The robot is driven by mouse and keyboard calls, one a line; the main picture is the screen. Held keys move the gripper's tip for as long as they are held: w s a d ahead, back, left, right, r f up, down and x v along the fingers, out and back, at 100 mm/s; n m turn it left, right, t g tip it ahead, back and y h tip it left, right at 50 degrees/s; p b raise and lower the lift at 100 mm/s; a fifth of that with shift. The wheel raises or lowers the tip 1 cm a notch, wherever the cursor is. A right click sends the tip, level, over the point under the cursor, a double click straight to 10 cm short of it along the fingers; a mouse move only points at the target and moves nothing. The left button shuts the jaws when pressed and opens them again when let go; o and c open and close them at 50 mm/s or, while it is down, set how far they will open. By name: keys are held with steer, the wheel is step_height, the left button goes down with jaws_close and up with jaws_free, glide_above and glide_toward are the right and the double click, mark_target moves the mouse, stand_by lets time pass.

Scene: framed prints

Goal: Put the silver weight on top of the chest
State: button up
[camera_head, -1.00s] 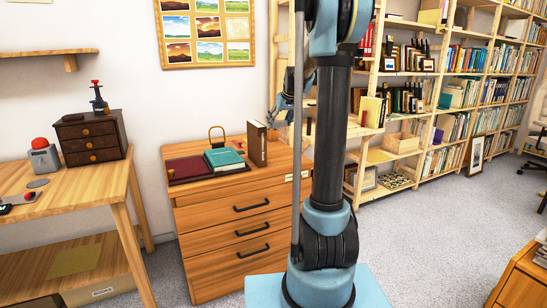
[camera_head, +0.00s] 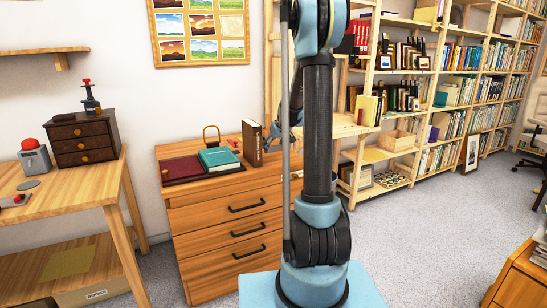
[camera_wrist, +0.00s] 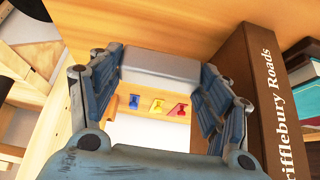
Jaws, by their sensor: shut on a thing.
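My gripper (camera_wrist: 160,78) is shut on a silver-grey block, the silver weight (camera_wrist: 160,65), which sits between its fingertips in the wrist view. In the head view my gripper (camera_head: 270,136) is partly hidden by my arm, just right of the brown book and near the top of the light wooden chest of drawers (camera_head: 222,205); the weight cannot be made out there. A small dark chest with round knobs (camera_head: 84,140) stands on the desk at left, with a black, red-topped object (camera_head: 90,97) on it. I cannot tell which chest is meant.
The brown book (camera_head: 252,143) stands upright; it is close on the right in the wrist view (camera_wrist: 262,100). A teal book (camera_head: 219,159), a dark red one (camera_head: 182,168) and a padlock (camera_head: 211,135) are nearby. Coloured pins (camera_wrist: 157,105) show beyond the weight. Shelves (camera_head: 405,75) stand at right.

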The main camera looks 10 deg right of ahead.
steer(key=shift+f, duration=2.3)
steer(key=o, duration=1.3)
steer(key=shift+o, duration=0.2)
steer(key=shift+s+r, duration=0.1)
steer(key=v, duration=1.1)
steer(key=s+a+r+g, duration=0.1)
steer(key=s+a+r, duration=0.1)
steer(key=s, duration=1.1)
steer(key=s+f+m+g, duration=0.1)
steer(key=s+f, duration=0.2)
steer(key=s, duration=0.7)
steer(key=s+f+m+g+h, duration=0.1)
steer(key=s+f, duration=0.3)
steer(key=s, duration=0.7)
steer(key=s+f+m+g+h, duration=0.1)
steer(key=s+f, duration=0.3)
steer(key=s, duration=0.6)
steer(key=shift+s, duration=0.2)
